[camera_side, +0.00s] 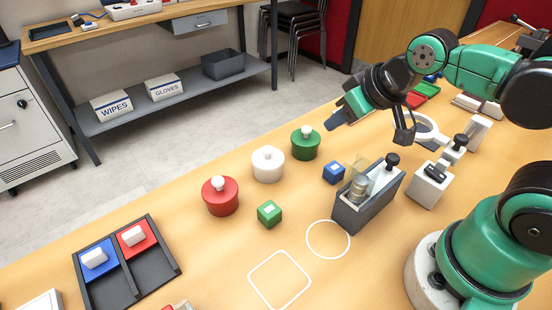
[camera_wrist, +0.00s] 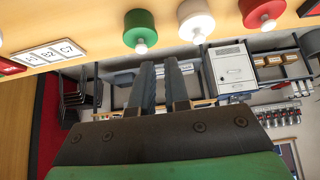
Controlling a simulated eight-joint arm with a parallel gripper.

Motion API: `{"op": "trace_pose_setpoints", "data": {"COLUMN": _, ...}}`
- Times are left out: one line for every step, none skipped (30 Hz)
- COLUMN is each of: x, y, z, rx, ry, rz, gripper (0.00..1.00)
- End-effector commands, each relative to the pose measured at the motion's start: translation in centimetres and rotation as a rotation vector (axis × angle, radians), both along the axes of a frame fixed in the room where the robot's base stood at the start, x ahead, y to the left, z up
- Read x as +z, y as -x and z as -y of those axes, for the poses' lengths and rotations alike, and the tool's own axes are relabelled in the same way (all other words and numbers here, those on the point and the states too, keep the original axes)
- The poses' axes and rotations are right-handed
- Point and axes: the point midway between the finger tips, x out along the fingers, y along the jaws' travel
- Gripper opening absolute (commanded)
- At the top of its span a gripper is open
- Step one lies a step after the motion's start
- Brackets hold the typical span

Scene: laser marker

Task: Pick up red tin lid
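The red tin (camera_side: 221,201) stands upright on the table in the side view. Its red lid (camera_side: 220,188) is on top and has a white knob. In the wrist view the red tin (camera_wrist: 262,9) is cut off at the top right, with its knob pointing down the picture. My gripper (camera_side: 340,114) is raised above the table, right of and well apart from the red tin. In the wrist view its two fingers (camera_wrist: 160,64) have a gap between them and hold nothing.
A white tin (camera_side: 268,165) and a green tin (camera_side: 305,146) stand between the red tin and my gripper. A green cube (camera_side: 269,214), a blue cube (camera_side: 334,173) and a grey holder (camera_side: 367,201) are nearby. A divided dark tray (camera_side: 119,288) holds blue and red lidded pieces.

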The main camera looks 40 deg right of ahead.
Motion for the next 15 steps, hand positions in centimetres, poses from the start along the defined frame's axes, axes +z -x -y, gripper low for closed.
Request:
{"op": "trace_pose_setpoints", "data": {"x": 0.0, "y": 0.0, "z": 0.0, "rx": 0.0, "ry": 0.0, "rz": 0.0, "gripper": 0.28}}
{"op": "trace_pose_setpoints", "data": {"x": 0.0, "y": 0.0, "z": 0.0, "rx": 0.0, "ry": 0.0, "rz": 0.0, "gripper": 0.37}}
{"op": "trace_pose_setpoints", "data": {"x": 0.0, "y": 0.0, "z": 0.0, "rx": 0.0, "ry": 0.0, "rz": 0.0, "gripper": 0.48}}
{"op": "trace_pose_setpoints", "data": {"x": 0.0, "y": 0.0, "z": 0.0, "rx": 0.0, "ry": 0.0, "rz": 0.0, "gripper": 0.57}}
{"op": "trace_pose_setpoints", "data": {"x": 0.0, "y": 0.0, "z": 0.0, "rx": 0.0, "ry": 0.0, "rz": 0.0, "gripper": 0.65}}
{"op": "trace_pose_setpoints", "data": {"x": 0.0, "y": 0.0, "z": 0.0, "rx": 0.0, "ry": 0.0, "rz": 0.0, "gripper": 0.77}}
{"op": "trace_pose_setpoints", "data": {"x": 0.0, "y": 0.0, "z": 0.0, "rx": 0.0, "ry": 0.0, "rz": 0.0, "gripper": 0.85}}
{"op": "trace_pose_setpoints", "data": {"x": 0.0, "y": 0.0, "z": 0.0, "rx": 0.0, "ry": 0.0, "rz": 0.0, "gripper": 0.94}}
{"op": "trace_pose_setpoints", "data": {"x": 0.0, "y": 0.0, "z": 0.0, "rx": 0.0, "ry": 0.0, "rz": 0.0, "gripper": 1.0}}
{"op": "trace_pose_setpoints", "data": {"x": 0.0, "y": 0.0, "z": 0.0, "rx": 0.0, "ry": 0.0, "rz": 0.0, "gripper": 1.0}}
{"op": "trace_pose_setpoints", "data": {"x": 0.0, "y": 0.0, "z": 0.0, "rx": 0.0, "ry": 0.0, "rz": 0.0, "gripper": 1.0}}
{"op": "trace_pose_setpoints", "data": {"x": 0.0, "y": 0.0, "z": 0.0, "rx": 0.0, "ry": 0.0, "rz": 0.0, "gripper": 1.0}}
{"op": "trace_pose_setpoints", "data": {"x": 0.0, "y": 0.0, "z": 0.0, "rx": 0.0, "ry": 0.0, "rz": 0.0, "gripper": 1.0}}
{"op": "trace_pose_setpoints", "data": {"x": 0.0, "y": 0.0, "z": 0.0, "rx": 0.0, "ry": 0.0, "rz": 0.0, "gripper": 1.0}}
{"op": "trace_pose_setpoints", "data": {"x": 0.01, "y": -0.02, "z": -0.02, "rx": 0.0, "ry": 0.0, "rz": -0.001, "gripper": 1.0}}
